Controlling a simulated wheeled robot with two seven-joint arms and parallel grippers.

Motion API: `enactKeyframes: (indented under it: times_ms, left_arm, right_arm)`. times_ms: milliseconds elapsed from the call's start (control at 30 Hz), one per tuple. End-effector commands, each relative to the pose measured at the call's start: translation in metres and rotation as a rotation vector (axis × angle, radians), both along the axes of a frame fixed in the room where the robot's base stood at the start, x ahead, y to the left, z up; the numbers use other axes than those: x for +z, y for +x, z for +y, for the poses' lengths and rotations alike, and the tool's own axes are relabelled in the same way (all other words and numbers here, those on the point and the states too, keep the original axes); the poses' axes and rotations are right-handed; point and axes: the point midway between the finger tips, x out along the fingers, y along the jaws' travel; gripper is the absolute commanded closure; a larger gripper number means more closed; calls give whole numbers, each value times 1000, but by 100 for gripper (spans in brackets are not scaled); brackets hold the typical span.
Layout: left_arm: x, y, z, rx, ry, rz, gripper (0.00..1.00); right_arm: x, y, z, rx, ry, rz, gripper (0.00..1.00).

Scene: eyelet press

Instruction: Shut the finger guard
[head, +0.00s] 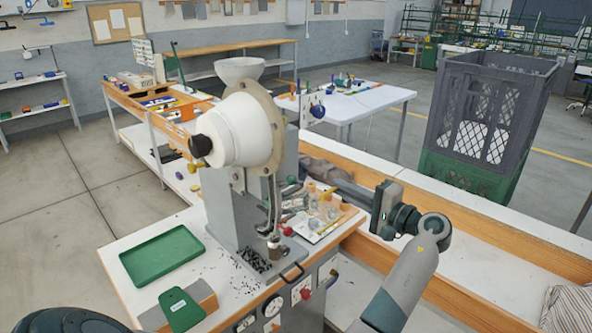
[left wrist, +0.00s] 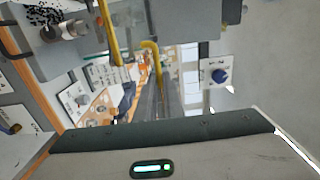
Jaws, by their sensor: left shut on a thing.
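The eyelet press (head: 235,205) stands on the white bench, with a white round housing and a black knob. Its small anvil (head: 273,242) is over a tray of black eyelets; it also shows at the upper left of the left wrist view (left wrist: 65,30). A yellow bent rod (left wrist: 155,60), seemingly part of the finger guard, runs down towards my gripper in the left wrist view. I cannot make out the guard in the head view. My right gripper is not in view.
A green tray (head: 160,254) and a green plate on a box (head: 182,308) lie left of the press. Loose eyelets are scattered between. A parts tray (head: 325,228) sits right of the press. A grey and green crate (head: 480,130) stands behind at the right.

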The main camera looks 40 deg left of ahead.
Motion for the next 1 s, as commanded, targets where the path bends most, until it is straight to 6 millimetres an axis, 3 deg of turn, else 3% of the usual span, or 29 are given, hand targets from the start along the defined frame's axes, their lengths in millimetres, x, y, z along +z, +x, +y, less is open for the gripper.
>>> enactKeyframes:
  times_ms: [267, 633, 1000]
  left_arm:
    - [0, 0, 0, -1, 0, 0, 99]
    - [-18, 0, 1, -1, 0, 1, 98]
    - [-19, 0, 1, -1, 0, 0, 99]
  right_arm:
    - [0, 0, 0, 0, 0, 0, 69]
    - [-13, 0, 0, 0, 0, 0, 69]
    - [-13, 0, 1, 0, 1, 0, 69]
